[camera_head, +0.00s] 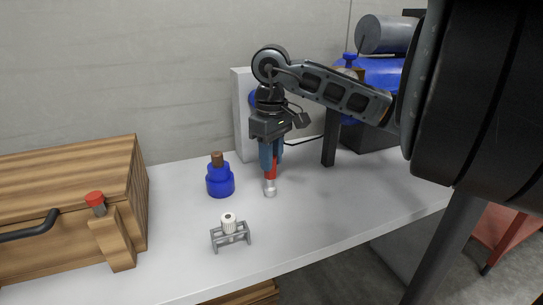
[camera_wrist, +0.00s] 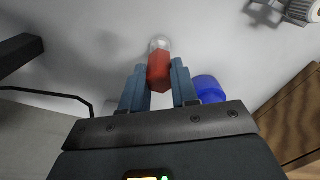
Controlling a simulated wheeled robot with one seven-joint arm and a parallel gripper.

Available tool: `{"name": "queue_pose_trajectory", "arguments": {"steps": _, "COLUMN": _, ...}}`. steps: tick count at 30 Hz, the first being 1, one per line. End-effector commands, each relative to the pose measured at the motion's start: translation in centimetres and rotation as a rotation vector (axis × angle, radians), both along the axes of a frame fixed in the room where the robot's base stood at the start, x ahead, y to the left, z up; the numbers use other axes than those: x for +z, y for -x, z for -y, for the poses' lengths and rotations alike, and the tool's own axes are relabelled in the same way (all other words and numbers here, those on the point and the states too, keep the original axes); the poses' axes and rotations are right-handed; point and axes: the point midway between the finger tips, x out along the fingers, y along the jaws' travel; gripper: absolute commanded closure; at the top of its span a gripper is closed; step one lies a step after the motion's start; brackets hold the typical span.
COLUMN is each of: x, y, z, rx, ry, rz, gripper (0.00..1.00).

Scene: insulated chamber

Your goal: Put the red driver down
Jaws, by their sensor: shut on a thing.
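The red driver (camera_head: 270,174) has a red body and a clear or silvery tip that points down at the grey-white tabletop (camera_head: 330,205). My gripper (camera_head: 269,160) is shut on it, with blue fingers on either side. In the wrist view, the red driver (camera_wrist: 159,68) sits between the two blue fingertips of my gripper (camera_wrist: 160,80). It looks roughly upright. Its tip is at or just above the tabletop; I cannot tell whether it touches. Its upper part is hidden by the fingers.
A blue bottle with a brown stopper (camera_head: 220,178) stands just left of my gripper. A small grey rack with a white piece (camera_head: 230,232) is in front. A wooden box (camera_head: 75,200) and wooden block with a red top (camera_head: 112,235) are at left. The tabletop right of the driver is clear.

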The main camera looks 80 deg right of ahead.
Motion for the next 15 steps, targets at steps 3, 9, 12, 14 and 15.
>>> {"name": "queue_pose_trajectory", "arguments": {"steps": 3, "x": 0.0, "y": 0.02, "z": 0.03, "rx": 0.0, "ry": 0.001, "rz": -0.001, "gripper": 1.0}}
{"name": "queue_pose_trajectory", "arguments": {"steps": 9, "x": -0.2, "y": 0.02, "z": 0.03, "rx": 0.0, "ry": 0.001, "rz": -0.001, "gripper": 1.0}}
{"name": "queue_pose_trajectory", "arguments": {"steps": 12, "x": -0.14, "y": 0.01, "z": 0.02, "rx": 0.0, "ry": 0.001, "rz": -0.001, "gripper": 0.67}}
{"name": "queue_pose_trajectory", "arguments": {"steps": 14, "x": -0.13, "y": 0.01, "z": 0.02, "rx": 0.0, "ry": 0.001, "rz": -0.001, "gripper": 0.61}}
{"name": "queue_pose_trajectory", "arguments": {"steps": 15, "x": -0.13, "y": 0.01, "z": 0.02, "rx": 0.0, "ry": 0.001, "rz": -0.001, "gripper": 0.58}}
